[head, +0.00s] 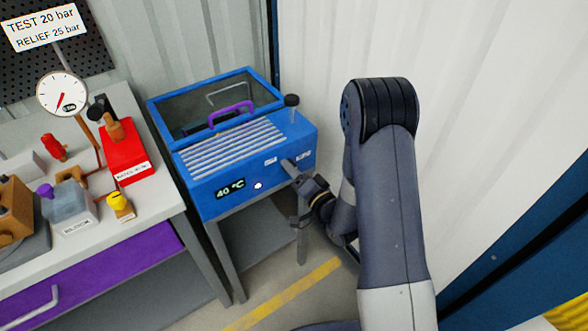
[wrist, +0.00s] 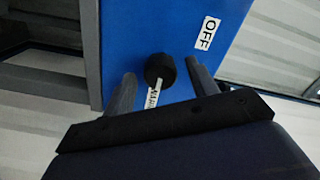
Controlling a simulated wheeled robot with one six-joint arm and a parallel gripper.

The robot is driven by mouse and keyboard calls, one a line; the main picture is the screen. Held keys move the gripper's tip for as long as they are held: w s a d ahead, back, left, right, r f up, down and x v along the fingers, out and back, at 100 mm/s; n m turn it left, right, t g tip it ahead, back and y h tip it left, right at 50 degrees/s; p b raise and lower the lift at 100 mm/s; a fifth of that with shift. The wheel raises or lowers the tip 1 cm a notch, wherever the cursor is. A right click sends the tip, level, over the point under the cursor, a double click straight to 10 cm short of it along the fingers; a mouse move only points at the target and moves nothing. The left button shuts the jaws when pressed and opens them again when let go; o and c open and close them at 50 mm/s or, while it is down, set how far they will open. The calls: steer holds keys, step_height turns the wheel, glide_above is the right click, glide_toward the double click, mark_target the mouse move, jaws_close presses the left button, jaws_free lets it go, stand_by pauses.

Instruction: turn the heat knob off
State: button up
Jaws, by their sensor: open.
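The heat knob (wrist: 160,69) is a small black round knob on the blue front of the heated box (head: 203,200). In the wrist view it sits between the two fingertips of my open gripper (wrist: 159,72), with a small gap on each side. In the head view my gripper (head: 291,168) is at the right part of the box's front, and the knob is hidden there. A white OFF label (wrist: 207,33) shows beyond the fingers. The display (head: 230,189) reads 40 °C.
The box has a glass lid with a purple handle (head: 231,114) and a black-topped post (head: 292,101) at its right corner. The workbench (head: 158,200) to the left holds a gauge (head: 62,94), a red block (head: 128,150) and other parts. A pale wall stands behind.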

steer(key=shift+w+a, duration=0.1)
steer(key=shift+w, duration=0.05)
steer(key=c, duration=1)
steer(key=shift+o, duration=0.2)
